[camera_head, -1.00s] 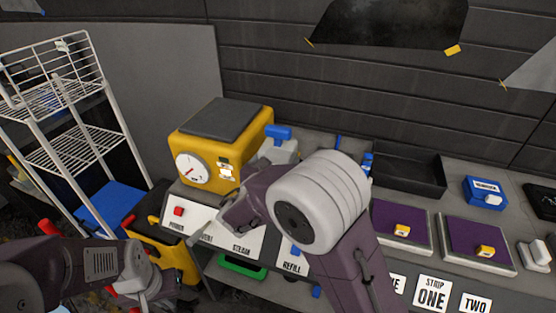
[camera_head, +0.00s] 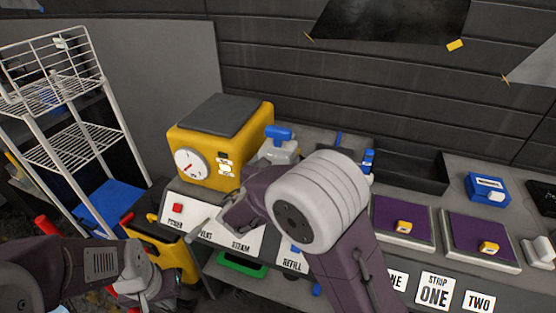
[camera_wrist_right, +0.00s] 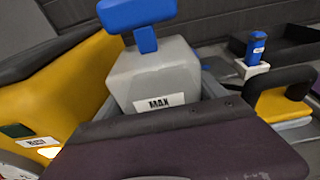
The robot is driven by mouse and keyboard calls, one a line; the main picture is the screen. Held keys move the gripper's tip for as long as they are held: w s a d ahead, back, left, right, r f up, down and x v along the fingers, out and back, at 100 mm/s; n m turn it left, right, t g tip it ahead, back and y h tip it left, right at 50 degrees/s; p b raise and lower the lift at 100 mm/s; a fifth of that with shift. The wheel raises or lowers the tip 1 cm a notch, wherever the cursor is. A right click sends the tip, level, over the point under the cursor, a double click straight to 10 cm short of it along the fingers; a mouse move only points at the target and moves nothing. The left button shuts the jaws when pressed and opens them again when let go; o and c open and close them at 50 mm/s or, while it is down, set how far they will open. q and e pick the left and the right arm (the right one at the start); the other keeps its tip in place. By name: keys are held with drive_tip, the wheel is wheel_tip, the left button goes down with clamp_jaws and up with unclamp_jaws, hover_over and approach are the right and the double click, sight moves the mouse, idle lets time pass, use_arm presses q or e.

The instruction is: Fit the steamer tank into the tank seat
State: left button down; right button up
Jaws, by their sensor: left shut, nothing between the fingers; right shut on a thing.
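The steamer tank (camera_head: 280,151) is a pale grey block with a blue T-shaped handle. It stands upright against the right side of the yellow steamer (camera_head: 205,150). In the right wrist view the tank (camera_wrist_right: 160,80) is close in front, with a MAX label, its lower part hidden by my purple arm part. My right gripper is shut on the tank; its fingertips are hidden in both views. The tank seat is hidden, so I cannot tell how deep the tank sits. My left gripper (camera_head: 157,287) is shut and empty at the lower left, away from the tank.
A front panel (camera_head: 240,243) carries POWER, VENT, STEAM and REFILL labels. A black tray (camera_head: 420,175), a blue box (camera_head: 487,188) and purple pads (camera_head: 470,231) lie to the right. A white wire rack (camera_head: 75,145) stands at the left.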

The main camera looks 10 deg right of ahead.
drive_tip(key=shift+f+b, duration=1.65)
drive_tip(key=shift+f, duration=0.2)
drive_tip(key=o, duration=2)
drive_tip(key=v, duration=0.9)
drive_tip(key=shift+s, duration=0.1)
drive_tip(key=shift+a+f, duration=0.1)
drive_tip(key=shift+f, duration=0.05)
